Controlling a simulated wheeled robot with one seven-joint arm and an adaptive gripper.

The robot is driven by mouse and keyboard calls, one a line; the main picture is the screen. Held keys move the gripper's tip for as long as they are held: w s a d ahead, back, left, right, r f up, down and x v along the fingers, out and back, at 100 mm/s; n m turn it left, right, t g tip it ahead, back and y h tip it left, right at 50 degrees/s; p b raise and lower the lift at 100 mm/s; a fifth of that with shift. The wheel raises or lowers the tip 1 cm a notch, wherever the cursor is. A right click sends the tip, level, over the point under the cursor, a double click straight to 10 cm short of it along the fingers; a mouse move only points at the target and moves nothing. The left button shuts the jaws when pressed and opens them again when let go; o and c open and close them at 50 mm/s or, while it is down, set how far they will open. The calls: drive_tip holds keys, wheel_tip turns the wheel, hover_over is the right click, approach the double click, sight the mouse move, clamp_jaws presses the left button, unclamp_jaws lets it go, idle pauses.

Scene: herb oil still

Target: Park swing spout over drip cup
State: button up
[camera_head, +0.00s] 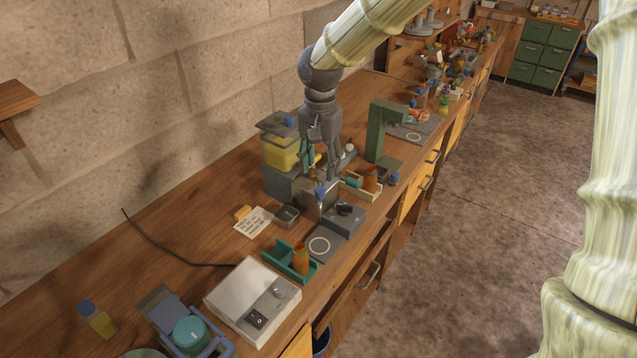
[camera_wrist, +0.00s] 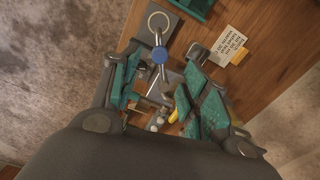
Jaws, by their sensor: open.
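The still is a grey metal unit (camera_head: 318,203) on the wooden bench, with a yellow tank (camera_head: 281,152) behind it. A blue knob (camera_head: 320,191) shows at its front and also in the wrist view (camera_wrist: 160,56). A thin metal spout-like rod (camera_wrist: 179,79) shows near the knob; which part is the swing spout is hard to tell. A small dark open square cup (camera_head: 286,215), likely the drip cup, stands left of the unit; it also shows in the wrist view (camera_wrist: 197,53). My gripper (camera_head: 320,174) points down above the unit, open, its fingers apart on either side of the metal parts.
A grey plate with a pale ring (camera_head: 319,246) and a green tray with an amber bottle (camera_head: 298,258) lie in front. A white scale-like box (camera_head: 253,299) is nearer. A green stand (camera_head: 383,132) rises to the right. A paper note (camera_head: 254,222) lies by the cup.

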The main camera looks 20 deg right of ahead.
sight(320, 189)
drive_tip(key=shift+f+p, duration=1.1)
drive_tip(key=shift+f, duration=2.85)
drive_tip(key=shift+c, duration=0.3)
clamp_jaws()
